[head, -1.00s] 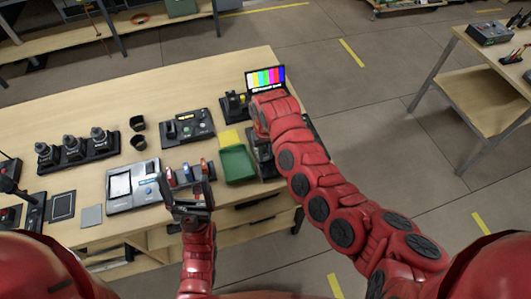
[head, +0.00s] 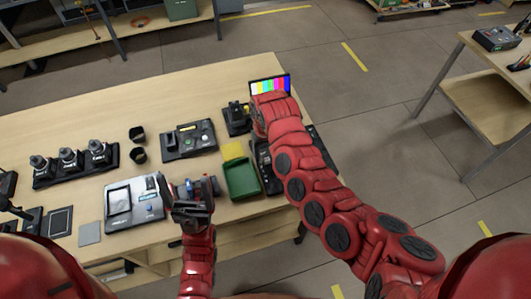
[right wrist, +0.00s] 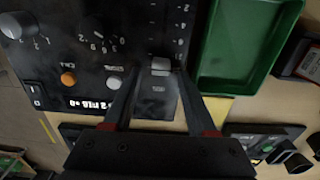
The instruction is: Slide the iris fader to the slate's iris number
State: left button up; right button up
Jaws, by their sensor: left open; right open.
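The dark control panel (head: 263,166) stands at the table's right end, partly hidden by my right arm. The right wrist view shows its knobs, buttons and a vertical slider track with white scale marks. The pale iris fader cap (right wrist: 160,66) sits in that track. My right gripper (right wrist: 158,76) is open, its fingertips on either side of the cap; I cannot tell whether they touch it. The arm hides this gripper in the head view. My left gripper (head: 193,203) is open near the table's front edge. A small screen (head: 270,87) shows colour bars above tiny unreadable text.
A green tray (head: 242,179) lies left of the panel and shows beside the track in the right wrist view. A yellow pad (head: 233,150), a black device (head: 188,139) and a grey console (head: 134,201) stand further left. The table's back strip is clear.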

notch_tip(320, 180, up, 6)
jog(key=b, duration=0.2)
jog(key=shift+b, duration=0.3)
notch_tip(320, 180, up, 11)
jog(key=p, duration=0.2)
jog(key=shift+r, duration=0.2)
